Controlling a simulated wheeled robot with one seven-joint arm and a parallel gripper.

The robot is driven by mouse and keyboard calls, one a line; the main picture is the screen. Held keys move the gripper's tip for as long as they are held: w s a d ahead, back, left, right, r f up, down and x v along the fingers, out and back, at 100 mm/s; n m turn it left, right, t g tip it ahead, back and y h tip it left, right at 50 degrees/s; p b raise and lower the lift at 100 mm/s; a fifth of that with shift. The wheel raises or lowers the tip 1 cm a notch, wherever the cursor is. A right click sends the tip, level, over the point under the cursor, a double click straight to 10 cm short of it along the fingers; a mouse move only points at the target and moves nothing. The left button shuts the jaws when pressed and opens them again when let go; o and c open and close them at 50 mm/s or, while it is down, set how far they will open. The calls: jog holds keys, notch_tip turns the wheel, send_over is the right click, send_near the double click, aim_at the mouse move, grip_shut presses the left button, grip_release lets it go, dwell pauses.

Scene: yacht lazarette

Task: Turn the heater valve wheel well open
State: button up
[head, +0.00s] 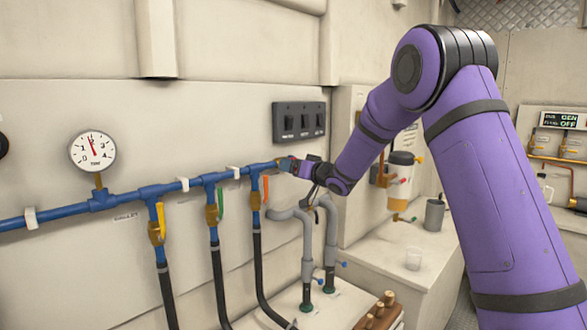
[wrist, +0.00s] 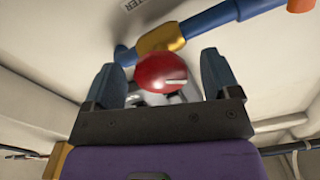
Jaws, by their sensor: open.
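The red valve wheel (wrist: 160,70) shows in the wrist view, round, with a pale line on its face. It is on a brass valve body (wrist: 161,38) on the blue pipe (wrist: 215,17). A partly cut-off label ending in "TER" (wrist: 133,5) is on the wall beside it. My gripper (wrist: 164,66) is open, with one dark blue finger on each side of the wheel. Gaps show between the fingers and the wheel, and I cannot tell any contact. In the head view my gripper (head: 285,164) is at the right end of the blue pipe, where I cannot make out the wheel.
A pressure gauge (head: 93,150) stands on the pipe at left. Lever valves with yellow (head: 161,219), green (head: 220,202) and orange (head: 265,190) handles hang below it, with black hoses. A switch panel (head: 299,121) is above my gripper. Grey bent pipes (head: 307,250) stand below it.

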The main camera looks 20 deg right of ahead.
jog(key=shift+w+a, duration=0.15)
jog(key=shift+w, duration=0.15)
jog(key=shift+c, duration=0.5)
jog(key=c, duration=0.8)
